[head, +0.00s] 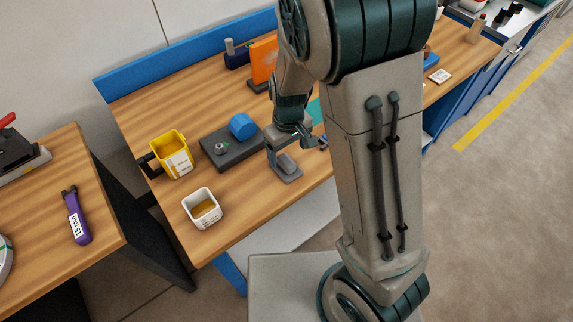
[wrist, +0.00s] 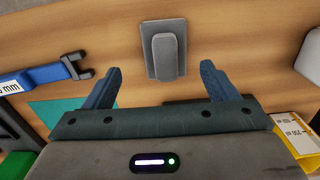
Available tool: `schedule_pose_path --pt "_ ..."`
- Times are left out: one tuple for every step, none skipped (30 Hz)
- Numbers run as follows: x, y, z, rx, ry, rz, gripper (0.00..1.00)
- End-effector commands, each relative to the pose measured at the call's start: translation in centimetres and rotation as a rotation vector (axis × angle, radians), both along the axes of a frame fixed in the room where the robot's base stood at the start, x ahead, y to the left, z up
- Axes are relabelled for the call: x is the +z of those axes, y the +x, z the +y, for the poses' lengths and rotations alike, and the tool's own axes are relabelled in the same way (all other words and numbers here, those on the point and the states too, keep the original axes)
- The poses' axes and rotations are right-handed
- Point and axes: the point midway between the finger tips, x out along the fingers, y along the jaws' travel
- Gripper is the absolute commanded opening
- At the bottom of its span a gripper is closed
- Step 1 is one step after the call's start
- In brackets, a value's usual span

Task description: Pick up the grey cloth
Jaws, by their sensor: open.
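The grey cloth (head: 287,170) lies on the wooden workbench near its front edge, as a flat piece with a thicker folded part on top. In the wrist view the cloth (wrist: 163,52) is just beyond the fingertips, roughly centred between them. My gripper (wrist: 161,70) is open with nothing between its fingers.
A yellow bin (head: 170,154) and a white bin (head: 203,208) stand left of the cloth. A dark block (head: 232,152) with a blue cylinder (head: 242,126) is behind-left. A blue tool (wrist: 35,77) and a teal mat (wrist: 60,114) lie close by. Bare wood surrounds the cloth.

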Motion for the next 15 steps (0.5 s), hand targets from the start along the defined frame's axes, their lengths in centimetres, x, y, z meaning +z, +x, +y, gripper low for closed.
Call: schedule_pose_path --pt "-0.2 0.0 0.0 0.0 -0.001 0.001 0.8" --pt "-0.3 0.0 0.0 0.0 0.0 0.0 0.8" --pt "-0.5 -0.1 0.1 0.001 -0.001 0.001 0.8" --pt "-0.7 -0.1 0.1 0.001 -0.001 0.001 0.8" --pt "-1.0 -0.2 0.2 0.001 -0.001 0.003 0.8" --pt "-1.5 -0.3 0.2 0.001 -0.002 0.003 0.8" --pt "-1.9 -0.3 0.3 0.001 -0.003 0.003 0.8" --pt "-2.3 -0.4 0.4 0.0 -0.002 0.005 0.8" --pt "-2.8 -0.4 0.5 0.002 -0.002 0.003 0.8" --pt "-3.2 -0.5 0.6 0.001 -0.002 0.003 0.8" --pt "-3.6 -0.5 0.6 0.0 -0.002 0.003 0.8" --pt "-4.1 -0.5 0.6 0.001 -0.002 0.003 0.8" --pt "-4.5 -0.5 0.5 -0.001 -0.001 0.003 0.8" --pt "-4.7 -0.4 0.5 -0.002 -0.001 0.002 0.8" --pt "-5.0 -0.4 0.5 -0.001 -0.001 0.001 0.8"
